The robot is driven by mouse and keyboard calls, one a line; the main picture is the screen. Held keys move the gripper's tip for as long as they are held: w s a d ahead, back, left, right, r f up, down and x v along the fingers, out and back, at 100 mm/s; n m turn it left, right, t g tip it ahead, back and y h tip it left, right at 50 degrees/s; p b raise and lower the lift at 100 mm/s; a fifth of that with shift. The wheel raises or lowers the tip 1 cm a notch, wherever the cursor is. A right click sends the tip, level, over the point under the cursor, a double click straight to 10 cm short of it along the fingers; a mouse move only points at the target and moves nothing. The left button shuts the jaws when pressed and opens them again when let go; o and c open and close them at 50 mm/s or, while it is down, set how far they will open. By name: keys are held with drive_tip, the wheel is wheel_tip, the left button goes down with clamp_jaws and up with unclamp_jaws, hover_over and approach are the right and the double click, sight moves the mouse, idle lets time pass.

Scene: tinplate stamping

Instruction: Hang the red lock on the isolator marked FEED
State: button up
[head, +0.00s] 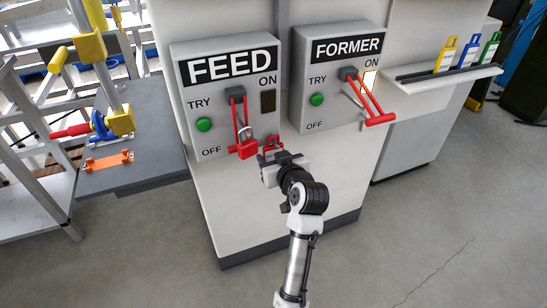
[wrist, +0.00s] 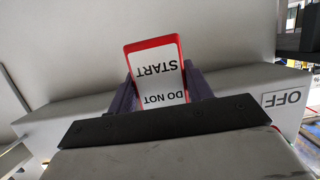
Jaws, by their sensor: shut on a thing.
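The FEED isolator (head: 207,104) is a grey box with its red-railed handle (head: 235,112) swung down by OFF. A red lock (head: 247,149) with a silver shackle hangs at the handle's lower end; I cannot tell whether the shackle is closed. My gripper (head: 271,154) is just right of the lock, low by the box's bottom right corner. It is shut on a red-edged white tag (wrist: 155,72) reading DO NOT START, upside down in the wrist view. The tag's red edge shows small in the head view (head: 269,143). The tag looks apart from the lock.
The FORMER isolator (head: 299,105) stands to the right, its red handle (head: 380,120) sticking outward, its lamp lit. A shelf (head: 430,78) at right holds yellow, blue and green tags. A grey bench (head: 152,125) at left carries a clamp-like fixture and an orange bracket (head: 108,160).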

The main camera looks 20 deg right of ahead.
drive_tip(key=o, duration=1.1)
drive_tip(key=shift+c, duration=0.2)
drive_tip(key=shift+s, duration=0.1)
drive_tip(key=v, duration=1.3)
drive_tip(key=shift+s+r+b, duration=0.15)
drive_tip(key=shift+s+b, duration=0.15)
